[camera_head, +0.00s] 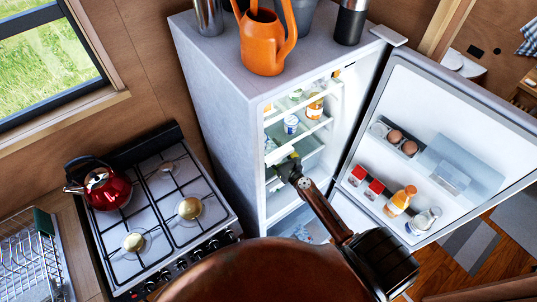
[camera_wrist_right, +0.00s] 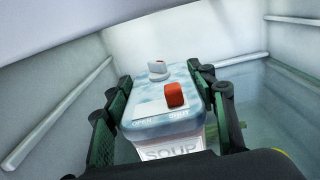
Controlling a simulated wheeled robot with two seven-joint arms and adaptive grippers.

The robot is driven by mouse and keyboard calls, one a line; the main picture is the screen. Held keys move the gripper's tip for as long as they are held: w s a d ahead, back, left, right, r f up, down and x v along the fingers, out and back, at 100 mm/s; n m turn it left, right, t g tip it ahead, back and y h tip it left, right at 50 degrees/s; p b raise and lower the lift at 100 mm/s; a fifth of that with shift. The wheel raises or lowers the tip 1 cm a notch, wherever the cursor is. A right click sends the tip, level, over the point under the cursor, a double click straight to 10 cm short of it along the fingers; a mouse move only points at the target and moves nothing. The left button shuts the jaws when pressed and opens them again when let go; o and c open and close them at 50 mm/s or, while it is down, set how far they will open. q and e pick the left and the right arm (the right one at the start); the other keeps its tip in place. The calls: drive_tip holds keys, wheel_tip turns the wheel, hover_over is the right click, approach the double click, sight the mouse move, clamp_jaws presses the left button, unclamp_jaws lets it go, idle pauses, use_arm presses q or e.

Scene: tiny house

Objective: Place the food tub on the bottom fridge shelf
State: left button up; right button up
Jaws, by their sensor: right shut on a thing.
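In the right wrist view, the food tub (camera_wrist_right: 167,113) has a pale blue lid with a red slider, a grey knob and the words OPEN and SHUT. Its white front reads SOUP. My right gripper (camera_wrist_right: 160,78) is shut on it, with one green-padded finger on each side. In the head view, my right gripper (camera_head: 287,168) is inside the open fridge (camera_head: 215,115), below the shelf with a small jar (camera_head: 290,124); the tub cannot be made out there. A glassy surface shows around the tub, but contact with it cannot be told. My left gripper is out of view.
The fridge door (camera_head: 450,125) stands wide open to the right, with eggs (camera_head: 403,140) and bottles in its racks. Rails (camera_wrist_right: 60,115) line the fridge's inner walls. An orange watering can (camera_head: 263,42) stands on top. A stove (camera_head: 165,210) with a red kettle (camera_head: 105,187) is at left.

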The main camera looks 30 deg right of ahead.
wheel_tip(320, 180, down, 3)
drive_tip(key=b, duration=0.2)
drive_tip(key=shift+b, duration=0.35)
drive_tip(key=shift+w+f+b, duration=0.2)
drive_tip(key=shift+f+b, duration=0.2)
drive_tip(key=shift+f, duration=0.05)
drive_tip(key=shift+r, duration=0.15)
drive_tip(key=o, duration=1.7)
